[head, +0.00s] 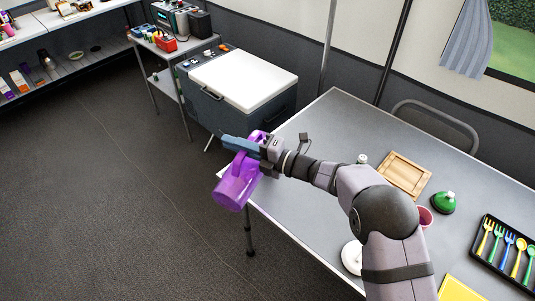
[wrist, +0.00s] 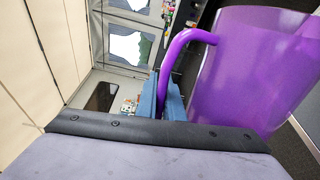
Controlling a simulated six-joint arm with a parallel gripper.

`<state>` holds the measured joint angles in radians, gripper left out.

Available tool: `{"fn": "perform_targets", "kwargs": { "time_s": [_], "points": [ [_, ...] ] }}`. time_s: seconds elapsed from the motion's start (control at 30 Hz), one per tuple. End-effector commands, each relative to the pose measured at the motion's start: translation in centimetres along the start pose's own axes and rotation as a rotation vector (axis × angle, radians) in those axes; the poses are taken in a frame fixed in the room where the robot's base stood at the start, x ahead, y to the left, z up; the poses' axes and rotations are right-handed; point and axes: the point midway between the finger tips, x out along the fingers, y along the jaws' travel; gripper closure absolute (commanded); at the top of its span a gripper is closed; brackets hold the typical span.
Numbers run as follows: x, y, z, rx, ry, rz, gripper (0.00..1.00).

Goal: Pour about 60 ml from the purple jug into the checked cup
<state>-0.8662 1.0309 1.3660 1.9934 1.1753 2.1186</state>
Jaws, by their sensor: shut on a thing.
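The purple jug (head: 237,185) hangs tilted in the air off the left edge of the table in the head view. My gripper (head: 238,145) is shut on its handle with blue fingers. In the wrist view the jug (wrist: 250,70) fills the right side, and its handle passes between the fingers of my gripper (wrist: 168,98). I cannot tell how much liquid is inside. A pinkish-red cup (head: 425,215) stands on the table, partly hidden behind my arm. Its pattern is too small to make out, so I cannot tell if it is the checked cup.
The grey table (head: 318,130) holds a wooden tray (head: 404,176), a green domed object (head: 443,202), a black cutlery tray (head: 506,252), a yellow item (head: 458,290) and a white round object (head: 352,257). A white-lidded cooler (head: 245,82) stands behind.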

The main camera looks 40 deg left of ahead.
Motion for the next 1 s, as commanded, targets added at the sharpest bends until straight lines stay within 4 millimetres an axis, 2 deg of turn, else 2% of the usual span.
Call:
{"fn": "perform_targets", "kwargs": {
  "time_s": [0.87,1.0],
  "points": [
    [-0.02,0.7,0.92,0.058,0.001,0.003,1.0],
    [0.01,-0.19,0.17,0.025,0.001,0.001,1.0]
  ]
}}
